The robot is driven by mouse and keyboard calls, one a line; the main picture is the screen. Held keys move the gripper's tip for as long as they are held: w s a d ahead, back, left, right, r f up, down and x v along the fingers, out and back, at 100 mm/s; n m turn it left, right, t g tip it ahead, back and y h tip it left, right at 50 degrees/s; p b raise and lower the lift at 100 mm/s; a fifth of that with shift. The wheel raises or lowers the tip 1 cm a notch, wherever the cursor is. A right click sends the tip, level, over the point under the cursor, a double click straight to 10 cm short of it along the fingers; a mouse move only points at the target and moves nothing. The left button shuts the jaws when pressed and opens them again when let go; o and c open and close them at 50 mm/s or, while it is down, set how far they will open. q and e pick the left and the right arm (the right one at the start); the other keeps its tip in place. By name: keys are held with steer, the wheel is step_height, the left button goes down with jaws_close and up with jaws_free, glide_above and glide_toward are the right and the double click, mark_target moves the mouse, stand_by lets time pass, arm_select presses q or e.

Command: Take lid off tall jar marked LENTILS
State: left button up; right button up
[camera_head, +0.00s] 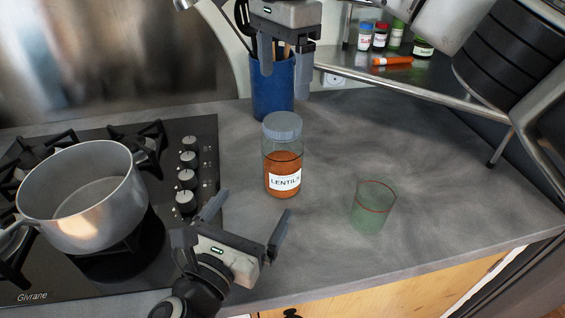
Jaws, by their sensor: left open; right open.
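The tall glass jar (283,165) stands upright on the grey counter, with orange lentils inside and a white LENTILS label. Its grey lid (282,125) sits on top of it. My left gripper (252,205) is open and empty, low in front of the jar, its fingers pointing toward the jar's lower part and apart from it. My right gripper (287,82) is open at the top of the view, fingers pointing down, above and behind the lid as seen here. It overlaps the blue utensil holder in the picture; I cannot tell the gap between them.
A blue utensil holder (272,98) stands behind the jar. A green-tinted glass (373,207) stands to the right. A metal pot (85,200) sits on the black hob (205,131) at left. A shelf (440,84) holds small jars at upper right.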

mark_target(282, 161)
arm_select(q)
steer(key=x, duration=1.3)
steer(key=shift+w+d, duration=0.15)
steer(key=shift+w, duration=0.1)
